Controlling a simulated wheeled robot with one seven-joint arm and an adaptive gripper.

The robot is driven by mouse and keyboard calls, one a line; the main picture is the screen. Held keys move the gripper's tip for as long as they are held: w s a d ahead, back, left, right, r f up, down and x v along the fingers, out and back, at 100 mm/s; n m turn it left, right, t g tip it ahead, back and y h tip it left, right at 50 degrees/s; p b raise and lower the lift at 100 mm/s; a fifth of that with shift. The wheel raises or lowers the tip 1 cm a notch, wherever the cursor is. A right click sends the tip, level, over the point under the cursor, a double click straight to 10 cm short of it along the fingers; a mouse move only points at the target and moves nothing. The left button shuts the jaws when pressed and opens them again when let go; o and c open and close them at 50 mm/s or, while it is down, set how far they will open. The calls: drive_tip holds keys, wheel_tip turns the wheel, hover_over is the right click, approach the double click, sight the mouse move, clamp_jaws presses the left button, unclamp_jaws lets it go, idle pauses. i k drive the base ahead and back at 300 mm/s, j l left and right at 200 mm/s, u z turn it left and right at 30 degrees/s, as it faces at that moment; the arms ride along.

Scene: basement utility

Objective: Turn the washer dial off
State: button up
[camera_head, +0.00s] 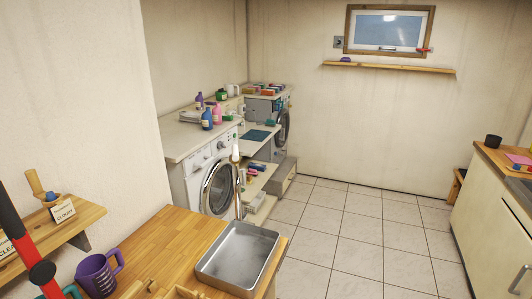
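A white front-loading washer (190,185) stands under a pale counter in the alcove at centre left. My gripper is not in view.
A white wall (80,100) is at left. The tiled floor (345,225) is clear in the middle. Cabinets (490,240) line the right.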

sight(221, 145)
drive_tip(key=i+l+u, duration=0.7)
drive_tip(key=i+l, duration=0.15)
drive_tip(key=l, duration=0.2)
drive_tip(key=i+l, duration=0.2)
drive_tip(key=l, duration=0.2)
drive_tip(key=i+l+u, duration=0.1)
drive_tip(key=l, duration=0.25)
drive_tip(key=i+l, duration=0.4)
drive_tip(key=l, duration=0.35)
drive_tip(key=i+l+u, duration=0.1)
drive_tip(key=i, duration=0.4)
drive_tip(key=i+l+u, duration=0.1)
drive_tip(key=i+l, duration=0.15)
drive_tip(key=i, duration=0.25)
drive_tip(key=i+j, duration=0.25)
drive_tip(key=i, duration=0.2)
drive_tip(key=j+u, duration=0.05)
